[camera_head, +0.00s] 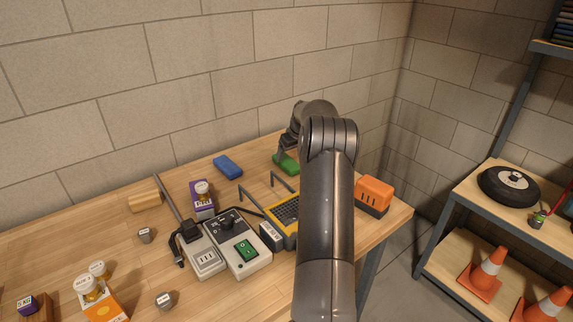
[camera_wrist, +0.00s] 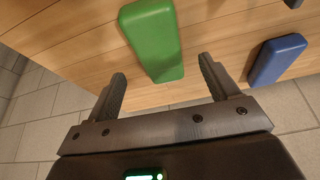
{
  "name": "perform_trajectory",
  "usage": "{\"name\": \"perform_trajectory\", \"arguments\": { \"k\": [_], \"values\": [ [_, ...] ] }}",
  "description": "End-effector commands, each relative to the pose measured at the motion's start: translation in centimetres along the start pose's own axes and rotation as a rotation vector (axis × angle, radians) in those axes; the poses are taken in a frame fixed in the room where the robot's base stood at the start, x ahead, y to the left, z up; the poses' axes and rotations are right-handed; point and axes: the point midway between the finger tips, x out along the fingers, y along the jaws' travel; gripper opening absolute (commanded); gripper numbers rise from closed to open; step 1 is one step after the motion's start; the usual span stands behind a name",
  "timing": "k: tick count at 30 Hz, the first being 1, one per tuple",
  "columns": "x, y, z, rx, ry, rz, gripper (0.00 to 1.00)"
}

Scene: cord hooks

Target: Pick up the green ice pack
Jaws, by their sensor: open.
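The green ice pack (camera_head: 291,167) lies at the back of the wooden workbench, partly hidden by my arm in the head view. In the wrist view the green ice pack (camera_wrist: 153,38) is a rounded slab lying flat, its near end showing between my fingers. My gripper (camera_wrist: 162,68) is open and empty, with one finger to each side of that end. In the head view my gripper (camera_head: 287,151) is over or just beside the pack. I cannot tell the exact height gap.
A blue block (camera_head: 228,165) lies left of the green pack and also shows in the wrist view (camera_wrist: 278,60). The block wall (camera_head: 220,60) rises behind.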

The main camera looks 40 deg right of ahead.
Motion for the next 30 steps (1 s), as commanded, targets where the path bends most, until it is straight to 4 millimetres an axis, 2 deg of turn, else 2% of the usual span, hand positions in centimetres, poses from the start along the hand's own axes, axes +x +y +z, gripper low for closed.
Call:
{"name": "perform_trajectory", "arguments": {
  "k": [5, 12, 19, 30],
  "values": [
    [1.6, 0.0, 0.2, 0.000, -0.001, 0.000, 0.80],
    [5.0, 0.0, 0.4, 0.000, 0.000, 0.000, 0.80],
    [5.2, 0.0, 0.4, 0.000, 0.001, 0.001, 0.80],
    [5.2, 0.0, 0.4, 0.000, 0.000, 0.001, 0.51]
  ]
}}
